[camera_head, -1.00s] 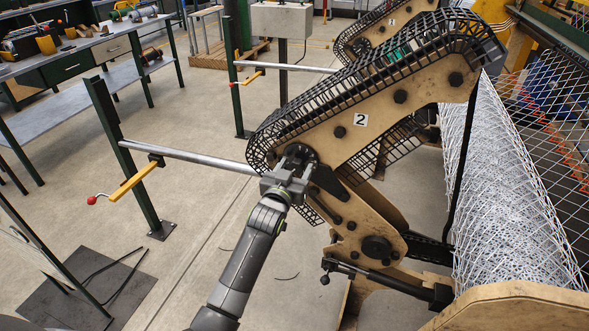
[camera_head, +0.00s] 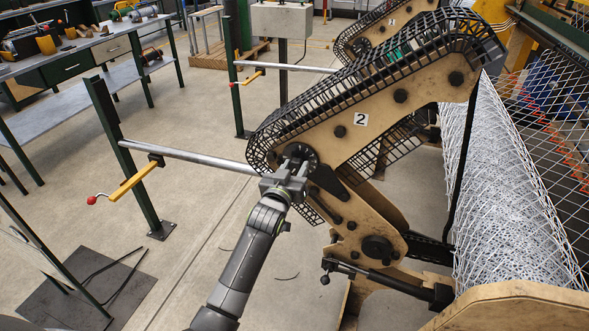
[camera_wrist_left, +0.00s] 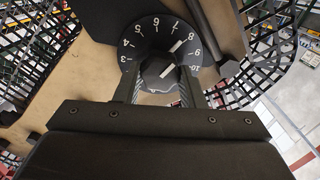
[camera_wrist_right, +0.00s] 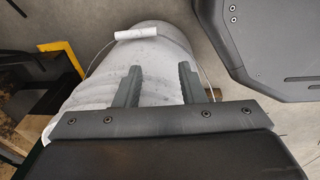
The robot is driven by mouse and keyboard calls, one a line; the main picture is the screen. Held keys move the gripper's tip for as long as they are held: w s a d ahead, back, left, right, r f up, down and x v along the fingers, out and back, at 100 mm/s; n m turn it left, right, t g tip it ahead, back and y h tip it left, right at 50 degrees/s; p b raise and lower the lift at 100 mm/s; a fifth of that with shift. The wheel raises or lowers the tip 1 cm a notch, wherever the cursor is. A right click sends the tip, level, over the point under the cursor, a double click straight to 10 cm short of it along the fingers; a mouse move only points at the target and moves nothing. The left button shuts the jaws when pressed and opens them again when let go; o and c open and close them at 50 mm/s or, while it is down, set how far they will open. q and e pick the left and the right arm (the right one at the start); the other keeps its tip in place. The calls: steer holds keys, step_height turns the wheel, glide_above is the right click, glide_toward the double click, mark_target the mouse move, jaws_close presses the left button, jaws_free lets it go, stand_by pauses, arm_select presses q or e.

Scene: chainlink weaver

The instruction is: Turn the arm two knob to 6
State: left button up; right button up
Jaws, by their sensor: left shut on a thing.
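The arm two knob (camera_wrist_left: 158,72) is a dark faceted knob on a black round dial with white numbers. Its white line points up and right, close to the 8. In the head view the dial (camera_head: 299,153) sits at the lower left end of the wooden arm marked 2 (camera_head: 361,119). My left gripper (camera_head: 294,168) is at the dial. In the left wrist view its fingers (camera_wrist_left: 159,84) are shut on the knob, one on each side. My right gripper (camera_wrist_right: 157,77) is open and empty in its wrist view, outside the head view.
A metal bar (camera_head: 190,157) with a yellow handle (camera_head: 134,181) stands left of the dial. A wire mesh roll (camera_head: 505,190) is at the right. In the right wrist view, a pale cylindrical thing (camera_wrist_right: 152,55) lies beyond the fingers. Open floor is at the left.

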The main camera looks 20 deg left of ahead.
arm_select(q)
steer(key=n, duration=0.4)
steer(key=shift+a, duration=0.1)
steer(key=n+b, duration=0.1)
steer(key=n, duration=0.4)
steer(key=shift+f, duration=0.1)
stand_by(0.3)
steer(key=o, duration=1)
steer(key=shift+s, duration=0.1)
steer(key=s, duration=1.1)
steer(key=s+b, duration=0.1)
steer(key=s, duration=0.5)
steer(key=shift+s+a, duration=0.1)
steer(key=shift+a, duration=0.25)
